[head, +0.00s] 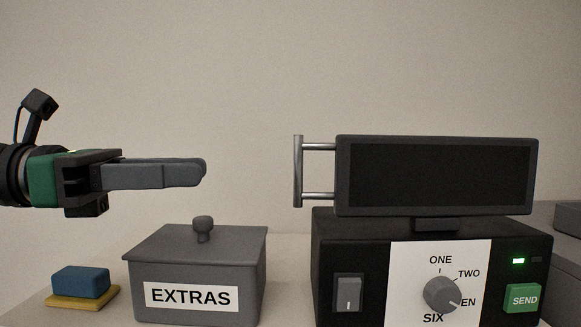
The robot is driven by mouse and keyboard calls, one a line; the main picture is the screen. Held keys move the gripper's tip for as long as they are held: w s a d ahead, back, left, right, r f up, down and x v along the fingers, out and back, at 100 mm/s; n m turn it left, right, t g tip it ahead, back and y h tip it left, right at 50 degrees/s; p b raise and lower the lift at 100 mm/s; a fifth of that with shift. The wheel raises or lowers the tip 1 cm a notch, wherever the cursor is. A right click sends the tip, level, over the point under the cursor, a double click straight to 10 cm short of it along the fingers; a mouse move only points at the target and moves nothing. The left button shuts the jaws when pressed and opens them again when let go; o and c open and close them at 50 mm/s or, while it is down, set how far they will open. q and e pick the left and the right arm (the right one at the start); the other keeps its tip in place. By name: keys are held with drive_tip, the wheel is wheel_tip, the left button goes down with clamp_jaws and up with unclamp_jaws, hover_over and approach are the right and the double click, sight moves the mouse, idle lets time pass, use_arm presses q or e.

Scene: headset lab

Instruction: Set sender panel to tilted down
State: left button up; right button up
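The sender panel (437,176) is a dark flat screen on a short stand above the black sender box (330,245). It faces me and looks roughly upright; its exact tilt is hard to tell. A metal bar handle (298,171) sticks out from its left side. My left gripper (204,172) comes in from the left at about the handle's height. It is apart from the handle, with a clear gap between them. Its fingers are seen from the side and overlap, so their opening does not show. My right gripper is out of view.
A grey lidded box labelled EXTRAS (191,296) stands below my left gripper, its knob (203,229) on top. A blue block on a yellow one (81,283) sits at left. The sender box has a switch (348,293), dial (441,295) and green SEND button (523,299).

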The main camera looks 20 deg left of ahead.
use_arm(q)
drive_tip(key=p, duration=0.1)
approach(295, 171)
drive_tip(key=d, duration=0.2)
drive_tip(key=x, duration=0.3)
drive_tip(key=p+x, duration=0.1)
drive_tip(key=x, duration=0.2)
drive_tip(key=w+p+x, duration=0.1)
drive_tip(key=x, duration=0.2)
drive_tip(key=shift+w+a, duration=0.1)
drive_tip(key=shift+a, duration=0.1)
drive_tip(key=shift+s+a, duration=0.35)
drive_tip(key=shift+s, duration=0.1)
drive_tip(key=shift+a, duration=0.15)
drive_tip(key=shift+c, duration=1.1)
drive_tip(key=shift+w+a+f, duration=0.1)
drive_tip(key=shift+w, duration=0.35)
clamp_jaws()
drive_tip(key=shift+s+d, duration=0.25)
drive_tip(key=shift+w+a, duration=0.1)
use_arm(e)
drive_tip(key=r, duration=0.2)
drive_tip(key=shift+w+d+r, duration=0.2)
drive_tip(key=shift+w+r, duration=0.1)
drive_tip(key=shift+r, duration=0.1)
